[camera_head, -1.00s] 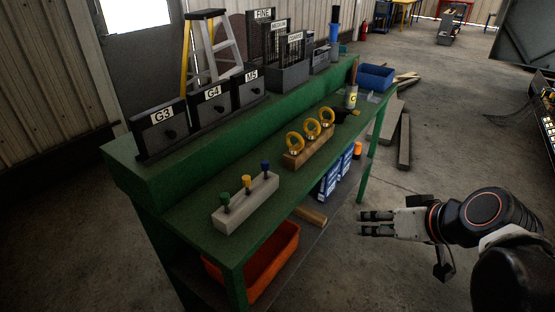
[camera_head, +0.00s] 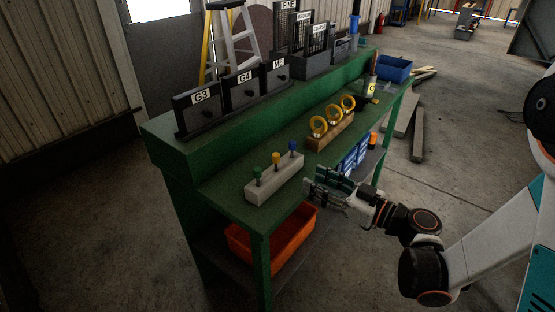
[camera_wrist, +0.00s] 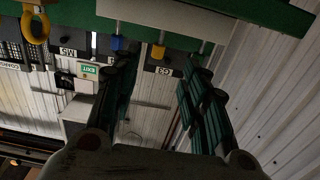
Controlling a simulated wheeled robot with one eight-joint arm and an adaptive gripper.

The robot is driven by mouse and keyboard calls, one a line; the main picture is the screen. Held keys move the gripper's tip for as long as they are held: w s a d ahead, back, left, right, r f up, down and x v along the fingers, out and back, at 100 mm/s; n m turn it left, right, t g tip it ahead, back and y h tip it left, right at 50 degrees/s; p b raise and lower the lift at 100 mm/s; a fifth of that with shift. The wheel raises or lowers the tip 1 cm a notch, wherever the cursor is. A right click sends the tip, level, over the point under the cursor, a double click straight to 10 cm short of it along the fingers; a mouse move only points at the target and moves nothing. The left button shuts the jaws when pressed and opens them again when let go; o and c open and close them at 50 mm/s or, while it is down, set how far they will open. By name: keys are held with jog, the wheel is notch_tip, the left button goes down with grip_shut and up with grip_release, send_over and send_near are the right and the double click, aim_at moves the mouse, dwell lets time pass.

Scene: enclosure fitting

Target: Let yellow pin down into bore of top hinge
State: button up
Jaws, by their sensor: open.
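The yellow pin (camera_head: 276,158) stands upright in the middle of a pale grey block (camera_head: 272,187), between a green pin (camera_head: 257,173) and a blue pin (camera_head: 293,146). My gripper (camera_head: 313,181) is open and empty, just right of the block's right end, apart from the pins. In the wrist view, which is upside down, the yellow pin head (camera_wrist: 157,53) shows beyond and between my spread fingers (camera_wrist: 163,72). The blue pin head (camera_wrist: 117,43) shows by the left fingertip. I do not see the top hinge in either current view.
The block stands on a green bench (camera_head: 228,203). A wooden block with yellow rings (camera_head: 333,132) stands farther along. An orange bin (camera_head: 285,243) is below. The floor to the right is mostly open.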

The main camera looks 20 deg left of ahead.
jog(key=p, duration=0.3)
send_near(276, 162)
jog(key=x, duration=0.5)
jog(key=shift+w+f, duration=0.4)
jog(key=shift+w, duration=0.05)
jog(key=shift+b+x, duration=1.1)
jog(key=shift+x, duration=1.55)
jog(key=shift+r, duration=0.15)
grip_shut()
